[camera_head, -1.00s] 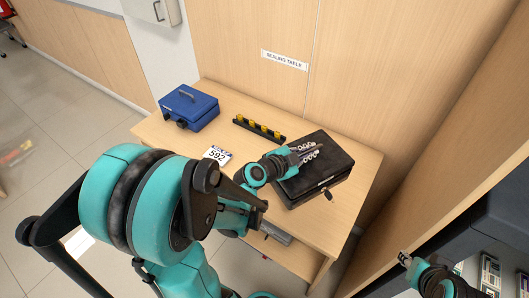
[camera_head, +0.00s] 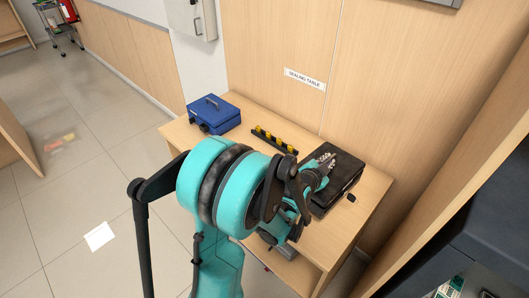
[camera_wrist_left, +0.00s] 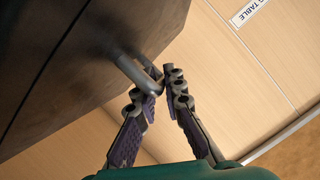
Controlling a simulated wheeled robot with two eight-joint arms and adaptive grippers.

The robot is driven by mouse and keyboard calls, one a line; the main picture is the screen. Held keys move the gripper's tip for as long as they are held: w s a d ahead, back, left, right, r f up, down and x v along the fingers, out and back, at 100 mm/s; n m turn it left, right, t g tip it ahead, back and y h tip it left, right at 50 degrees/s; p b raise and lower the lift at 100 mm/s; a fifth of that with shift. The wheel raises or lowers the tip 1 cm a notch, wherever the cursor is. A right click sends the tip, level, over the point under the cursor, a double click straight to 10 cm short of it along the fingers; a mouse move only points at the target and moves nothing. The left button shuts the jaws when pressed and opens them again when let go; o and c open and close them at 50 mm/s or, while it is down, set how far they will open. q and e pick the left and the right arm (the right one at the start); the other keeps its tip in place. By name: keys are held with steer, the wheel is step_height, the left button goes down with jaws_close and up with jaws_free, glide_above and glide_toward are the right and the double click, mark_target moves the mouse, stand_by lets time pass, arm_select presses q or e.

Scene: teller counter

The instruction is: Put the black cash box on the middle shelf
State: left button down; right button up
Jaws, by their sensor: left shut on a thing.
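The black cash box (camera_head: 347,183) is at the right end of the sealing table (camera_head: 300,165). In the left wrist view its dark side (camera_wrist_left: 70,60) fills the upper left, with a grey metal handle (camera_wrist_left: 138,74) standing out from it. My left gripper (camera_head: 326,162) is over the box, and its fingertips (camera_wrist_left: 158,90) are shut on the handle. My left arm hides part of the box and table. I cannot tell whether the box's underside touches the tabletop. My right gripper is not clearly in view.
A blue cash box (camera_head: 214,113) sits at the table's left end. A black rack with yellow pieces (camera_head: 274,139) lies between the boxes. A wooden panel (camera_head: 455,150) and a dark grey unit (camera_head: 495,215) stand at the right. Open floor (camera_head: 90,180) lies left.

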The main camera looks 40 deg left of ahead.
arm_select(q)
steer(key=shift+w+a+r+n+y, duration=0.15)
steer(key=shift+w+r+y, duration=0.1)
steer(key=shift+w, duration=0.2)
steer(key=shift+w+a+r+n+y, duration=0.15)
steer(key=shift+w+r, duration=0.05)
steer(key=shift+w, duration=0.25)
steer(key=w+a+f+b, duration=0.5)
steer(key=w+a+f, duration=0.1)
steer(key=a+f, duration=0.4)
steer(key=shift+f, duration=0.5)
steer(key=c, duration=2)
jaws_free()
steer(key=shift+f, duration=0.2)
steer(key=o, duration=0.4)
steer(key=shift+s+r, duration=0.1)
steer(key=shift+r, duration=0.1)
